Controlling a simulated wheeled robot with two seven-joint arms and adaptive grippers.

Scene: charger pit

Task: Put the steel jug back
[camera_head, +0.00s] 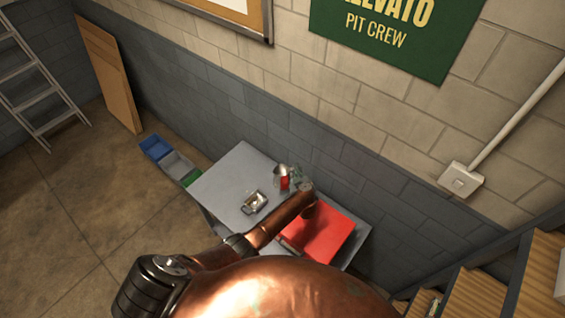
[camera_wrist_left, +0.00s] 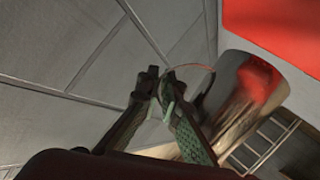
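The steel jug (camera_head: 281,172) shows at the back of the grey table, just left of my left gripper (camera_head: 297,177). It looks shiny and mirrors red. In the left wrist view the jug (camera_wrist_left: 240,95) is close, right of the fingers, with its thin handle curving toward them. My left gripper's fingertips (camera_wrist_left: 160,76) are nearly together, and the handle appears to pass between them. I cannot tell whether the jug touches the table. My right gripper is not in view.
The grey table (camera_head: 221,187) stands against the block wall. A red flat-topped thing (camera_head: 325,236) covers its right part. A small square metal thing (camera_head: 254,202) lies near the middle. Blue (camera_head: 155,147), grey (camera_head: 178,164) and green bins are left of it. Table's left end is clear.

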